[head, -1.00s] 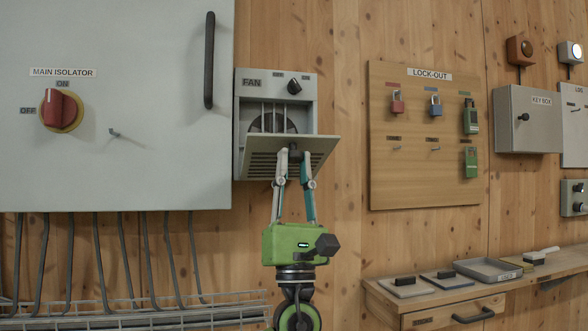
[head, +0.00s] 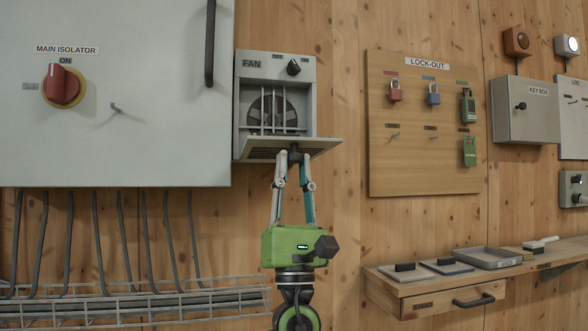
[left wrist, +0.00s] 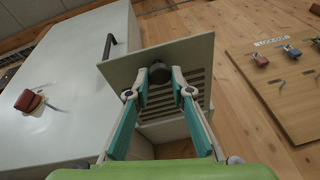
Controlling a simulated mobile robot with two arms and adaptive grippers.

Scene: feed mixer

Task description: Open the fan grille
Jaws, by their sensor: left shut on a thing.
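The fan unit (head: 316,90) is a grey box on the wooden wall, right of the large cabinet. Its slotted grille (head: 262,150) is hinged down at the bottom and stands out from the box at a steep tilt, close to level. The fan (head: 268,112) behind a few guard bars shows in the opening. My left gripper (head: 294,155) is shut on the dark knob of the grille's front edge. In the left wrist view the fingers close around that knob (left wrist: 159,73), with the grille plate (left wrist: 190,58) beyond. My right gripper is not in view.
The cabinet with the red isolator switch (head: 62,84) is at left, with cables and a wire tray (head: 130,305) below. The lock-out board (head: 420,150), key box (head: 525,110) and a shelf (head: 385,275) are at right. Bare wall lies between.

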